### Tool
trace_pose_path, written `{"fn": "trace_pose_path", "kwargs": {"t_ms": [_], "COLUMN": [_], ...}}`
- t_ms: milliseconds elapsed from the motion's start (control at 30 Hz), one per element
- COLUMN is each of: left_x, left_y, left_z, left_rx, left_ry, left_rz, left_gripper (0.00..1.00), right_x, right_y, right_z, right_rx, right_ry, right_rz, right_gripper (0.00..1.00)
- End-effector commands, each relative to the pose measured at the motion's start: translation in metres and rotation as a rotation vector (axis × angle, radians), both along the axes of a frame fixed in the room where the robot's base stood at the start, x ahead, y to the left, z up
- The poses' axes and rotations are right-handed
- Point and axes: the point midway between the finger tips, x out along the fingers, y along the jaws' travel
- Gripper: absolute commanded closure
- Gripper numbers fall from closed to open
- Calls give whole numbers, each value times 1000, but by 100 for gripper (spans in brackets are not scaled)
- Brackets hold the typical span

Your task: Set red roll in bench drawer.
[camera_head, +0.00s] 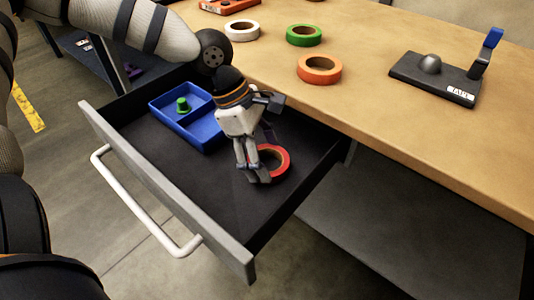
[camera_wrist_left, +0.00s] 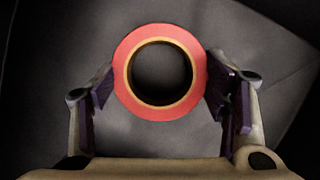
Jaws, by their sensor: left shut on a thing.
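The red roll (camera_head: 281,161) is a ring of red tape with a tan core. It is inside the outline of the open bench drawer (camera_head: 215,200), in its right half. My left gripper (camera_head: 259,174) reaches down over the drawer and is shut on the roll. In the left wrist view the red roll (camera_wrist_left: 124,83) sits between the two fingers, which touch its left and right sides, with the dark drawer floor behind. I cannot tell whether the roll rests on the floor or hangs just above it. My right gripper is not in view.
A blue divided tray (camera_head: 160,102) with a green piece (camera_head: 183,105) stands in the drawer's back left. On the bench top (camera_head: 400,150) lie an orange roll (camera_head: 319,69), a green roll (camera_head: 304,35), a white roll (camera_head: 242,30) and a tape dispenser (camera_head: 430,78). The drawer's front floor is clear.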

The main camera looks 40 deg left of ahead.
Motion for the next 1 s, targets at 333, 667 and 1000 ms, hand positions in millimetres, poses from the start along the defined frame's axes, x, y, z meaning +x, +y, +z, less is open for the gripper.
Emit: {"fn": "trace_pose_path", "kwargs": {"t_ms": [333, 667, 1000], "left_x": [0, 0, -5], "left_y": [0, 0, 21], "left_z": [-1, 0, 66], "left_rx": [0, 0, -4], "left_ry": [-3, -3, -20], "left_rz": [0, 0, 5], "left_gripper": [22, 11, 11], "right_x": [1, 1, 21], "right_y": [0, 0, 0], "right_z": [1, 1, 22], "right_rx": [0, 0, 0], "right_ry": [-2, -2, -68], "right_rz": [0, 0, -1], "right_gripper": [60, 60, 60]}}
